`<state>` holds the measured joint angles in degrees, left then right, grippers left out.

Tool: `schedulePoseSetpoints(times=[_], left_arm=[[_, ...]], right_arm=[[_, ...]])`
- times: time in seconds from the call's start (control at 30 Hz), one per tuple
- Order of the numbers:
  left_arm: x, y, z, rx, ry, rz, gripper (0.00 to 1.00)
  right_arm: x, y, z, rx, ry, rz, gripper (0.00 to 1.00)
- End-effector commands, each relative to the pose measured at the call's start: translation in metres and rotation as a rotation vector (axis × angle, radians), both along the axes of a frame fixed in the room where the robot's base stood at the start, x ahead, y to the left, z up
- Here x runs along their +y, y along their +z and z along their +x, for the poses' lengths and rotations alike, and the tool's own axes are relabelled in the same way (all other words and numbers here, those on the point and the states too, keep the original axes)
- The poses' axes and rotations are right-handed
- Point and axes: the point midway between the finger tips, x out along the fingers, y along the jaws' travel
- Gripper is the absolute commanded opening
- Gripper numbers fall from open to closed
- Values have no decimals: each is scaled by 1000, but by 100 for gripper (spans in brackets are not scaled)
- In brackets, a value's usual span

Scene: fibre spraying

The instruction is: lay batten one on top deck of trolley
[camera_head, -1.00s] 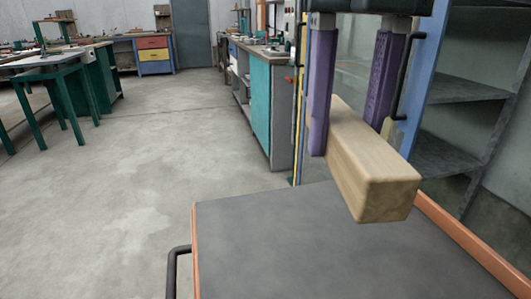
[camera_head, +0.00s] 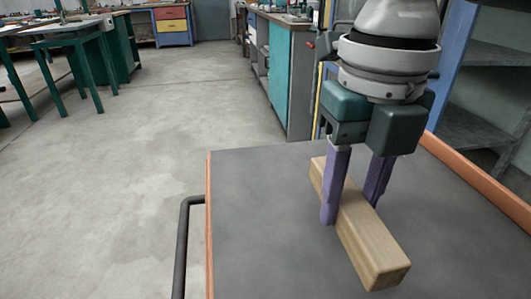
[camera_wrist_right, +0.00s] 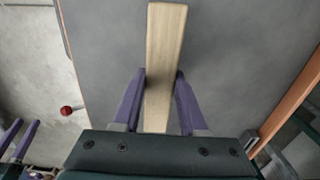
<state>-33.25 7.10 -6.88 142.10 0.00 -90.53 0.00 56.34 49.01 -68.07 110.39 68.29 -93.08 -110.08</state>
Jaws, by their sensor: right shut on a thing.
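Batten one, a pale square-section wooden bar (camera_head: 368,245), is over the grey top deck (camera_head: 255,235) of the trolley, lying flat and slanting toward me. It is on the deck or just above it; I cannot tell which. My right gripper (camera_head: 352,210) points down with its purple fingers on both sides of the batten, shut on it. The right wrist view shows the batten (camera_wrist_right: 165,45) between the fingers. My left gripper (camera_wrist_right: 18,138) shows at the lower left of that view, its two fingers apart and empty.
The deck has orange edges (camera_head: 209,225) left and right, and a black handle (camera_head: 182,240) at its left. The deck left of the batten is clear. Blue-framed shelves (camera_head: 475,125) stand at right, and a teal cabinet (camera_head: 281,75) stands behind.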

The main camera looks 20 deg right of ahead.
Motion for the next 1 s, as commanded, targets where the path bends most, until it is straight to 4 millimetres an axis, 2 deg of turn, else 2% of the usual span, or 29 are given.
schedulePoseSetpoints(times=[0.03, 0.1, 0.2, 0.67, 0.7, 0.93, 1.0], left_arm=[[0, -6, 0, 0, 0, 0, 50], [0, -11, 0, 0, 1, -1, 50], [-1, -14, 0, 0, 1, -2, 50], [-2, -14, 0, 0, 5, -8, 50], [-2, -14, 0, 0, 5, -8, 50], [-2, -14, 0, 0, 5, -7, 50], [-2, -14, 0, 0, 5, -7, 50]], right_arm=[[0, -14, -1, 4, -1, -1, 0], [0, -28, -1, 4, 0, -1, 0], [0, -41, -1, 2, -1, 0, 0], [0, -48, 0, 2, 0, 0, 0], [0, -48, 0, 1, 0, 0, 46], [0, -48, 0, 1, 0, 0, 72], [0, -48, 0, 1, 0, 0, 72]])
